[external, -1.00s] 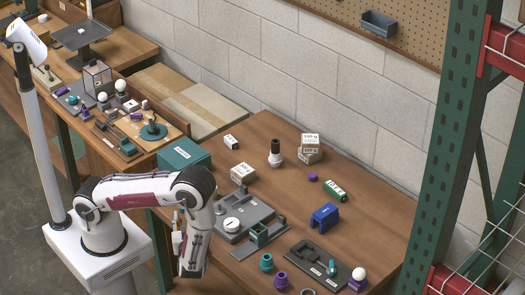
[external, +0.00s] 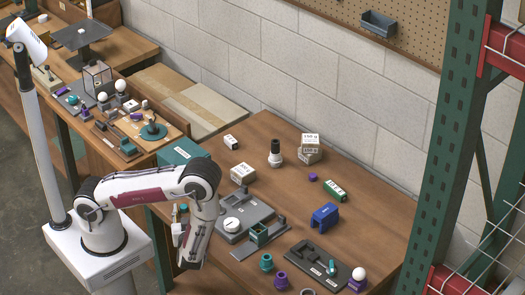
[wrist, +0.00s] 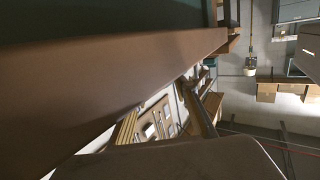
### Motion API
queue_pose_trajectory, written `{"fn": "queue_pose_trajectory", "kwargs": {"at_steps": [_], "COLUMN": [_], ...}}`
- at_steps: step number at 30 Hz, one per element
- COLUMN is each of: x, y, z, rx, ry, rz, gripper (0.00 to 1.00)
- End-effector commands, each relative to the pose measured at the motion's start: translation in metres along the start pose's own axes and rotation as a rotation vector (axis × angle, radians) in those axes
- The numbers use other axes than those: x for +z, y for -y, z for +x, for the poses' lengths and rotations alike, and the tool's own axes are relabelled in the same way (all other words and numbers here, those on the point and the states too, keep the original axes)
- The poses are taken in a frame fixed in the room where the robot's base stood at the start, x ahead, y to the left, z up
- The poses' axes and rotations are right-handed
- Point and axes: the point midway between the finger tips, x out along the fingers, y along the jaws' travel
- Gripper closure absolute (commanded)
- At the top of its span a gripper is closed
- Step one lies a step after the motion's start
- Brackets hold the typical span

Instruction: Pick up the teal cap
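I cannot tell for certain which teal piece is the cap. A short teal round piece (external: 266,262) stands near the table's front edge, left of a purple round piece (external: 281,279). Another small teal piece (external: 331,268) stands on the dark tray (external: 304,257). My forearm hangs bent down at the table's left edge, well left of these pieces. The end of my arm, with my gripper (external: 180,232), is beside the forearm and partly hidden. Its fingers cannot be made out.
A grey fixture (external: 245,222) with a white disc and a small green open box (external: 260,233) stand near my arm. A blue bracket (external: 324,216), a white-and-black bulb-shaped piece (external: 275,153) and stacked weights (external: 310,148) stand farther off. The table's middle is mostly clear.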

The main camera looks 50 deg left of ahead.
Motion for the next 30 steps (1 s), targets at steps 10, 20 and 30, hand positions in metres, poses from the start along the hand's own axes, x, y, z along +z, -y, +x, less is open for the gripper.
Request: {"fn": "queue_pose_trajectory", "kwargs": {"at_steps": [10, 20, 30], "x": [0.000, -0.002, -0.018], "y": [0.000, 0.000, -0.001], "z": [0.000, 0.000, -0.003], "rx": [0.000, 0.000, 0.001], "ry": [0.000, 0.000, 0.000], "rz": [0.000, -0.001, -0.002], "gripper": [0.90, 0.90, 0.90]}}
